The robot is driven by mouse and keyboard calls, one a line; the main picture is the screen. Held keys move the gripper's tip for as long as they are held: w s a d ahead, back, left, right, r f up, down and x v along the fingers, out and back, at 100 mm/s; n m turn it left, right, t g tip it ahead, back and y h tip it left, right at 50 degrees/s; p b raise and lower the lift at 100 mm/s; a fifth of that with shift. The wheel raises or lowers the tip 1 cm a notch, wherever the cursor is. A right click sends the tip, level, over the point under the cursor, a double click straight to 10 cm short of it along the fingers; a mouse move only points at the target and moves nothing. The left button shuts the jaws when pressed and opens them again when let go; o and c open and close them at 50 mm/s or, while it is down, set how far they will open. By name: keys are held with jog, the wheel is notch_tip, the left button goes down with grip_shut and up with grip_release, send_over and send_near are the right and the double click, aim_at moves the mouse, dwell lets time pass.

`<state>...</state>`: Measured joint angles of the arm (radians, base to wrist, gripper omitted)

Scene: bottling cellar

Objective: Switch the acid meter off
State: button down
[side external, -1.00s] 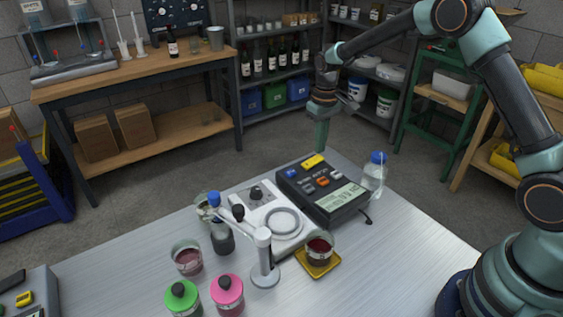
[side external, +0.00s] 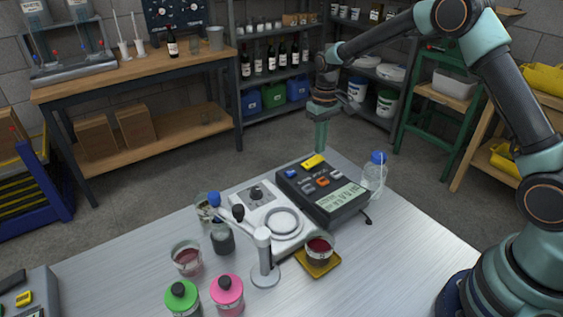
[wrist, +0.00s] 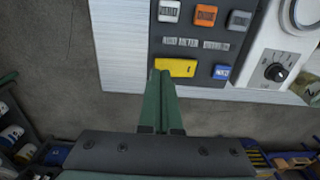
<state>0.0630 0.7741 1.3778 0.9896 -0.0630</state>
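The acid meter (side external: 347,211) is a dark box with a pale display bearing dark characters, at the far side of the metal table. Its yellow button (side external: 313,161) and blue button (side external: 291,174) sit along its far edge, with an orange button (side external: 323,181) among others nearer the display. My gripper (side external: 321,148) points down just beyond the yellow button. In the wrist view its fingers (wrist: 163,78) are together and empty, with their tips by the left part of the yellow button (wrist: 180,68). I cannot tell whether they touch it.
Beside the meter stand a white stirrer (side external: 297,240) and a clear blue-capped bottle (side external: 373,176). A probe stand (side external: 264,262), a glass on a yellow tray (side external: 318,271), and green- and pink-capped bottles are nearer. The table's right front is clear.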

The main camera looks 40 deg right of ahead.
jog(key=shift+f, duration=1)
jog(key=shift+r, duration=3)
jog(key=shift+r, duration=0.2)
jog(key=s+a+r+t, duration=0.1)
jog(key=s+r, duration=0.3)
jog(key=r, duration=0.3)
jog(key=s+a+r+t, duration=0.1)
jog(key=s+r+t, duration=0.1)
jog(key=s, duration=0.7)
jog(key=s+a+r+t, duration=0.1)
jog(key=s+r, duration=0.3)
jog(key=s, duration=0.4)
jog(key=shift+s+r+t, duration=0.25)
jog(key=shift+s+t, duration=0.1)
jog(key=shift+t, duration=0.45)
